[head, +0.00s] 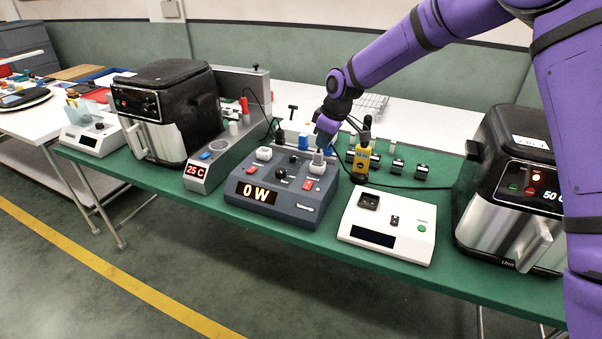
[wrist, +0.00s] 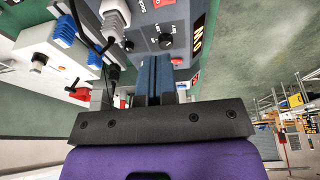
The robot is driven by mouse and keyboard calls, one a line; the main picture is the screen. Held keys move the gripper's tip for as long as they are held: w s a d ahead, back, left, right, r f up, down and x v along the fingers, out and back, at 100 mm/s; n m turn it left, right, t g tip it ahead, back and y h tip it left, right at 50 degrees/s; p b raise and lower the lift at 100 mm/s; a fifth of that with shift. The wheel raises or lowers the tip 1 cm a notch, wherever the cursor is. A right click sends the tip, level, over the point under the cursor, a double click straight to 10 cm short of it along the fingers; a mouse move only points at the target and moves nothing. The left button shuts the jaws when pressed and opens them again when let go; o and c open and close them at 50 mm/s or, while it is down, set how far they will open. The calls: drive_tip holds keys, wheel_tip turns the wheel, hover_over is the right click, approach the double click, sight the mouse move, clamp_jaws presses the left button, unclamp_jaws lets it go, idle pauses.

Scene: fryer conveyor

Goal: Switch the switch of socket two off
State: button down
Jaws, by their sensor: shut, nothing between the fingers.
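The dark grey power-meter box (head: 262,204) carries two sockets, each with a small red switch in front. The left red switch (head: 250,170) and the right red switch (head: 308,184) show in the head view. Which way each is tipped is too small to tell. My gripper (head: 318,156) is shut and empty, pointing down over the box's right socket area. In the wrist view my shut fingers (wrist: 154,62) reach over the box face (wrist: 160,22). Contact cannot be told.
The box display (head: 256,192) reads 0 W. A white plug (wrist: 116,18) with a cable stands in the wrist view. Air fryers (head: 166,100) (head: 510,190) stand at both sides.

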drive_tip(key=shift+w+a+f, duration=0.25)
drive_tip(key=shift+a+f, duration=0.1)
drive_tip(key=shift+a, duration=0.2)
approach(309, 182)
drive_tip(key=x, duration=0.5)
drive_tip(key=shift+w+a+f, duration=0.1)
drive_tip(key=shift+a+f, duration=0.05)
drive_tip(key=shift+a, duration=0.2)
drive_tip(key=shift+f, duration=0.75)
drive_tip(key=shift+w+d+f, duration=0.1)
drive_tip(key=shift+w+f, duration=0.1)
drive_tip(key=shift+f, duration=0.15)
drive_tip(key=shift+s, duration=0.1)
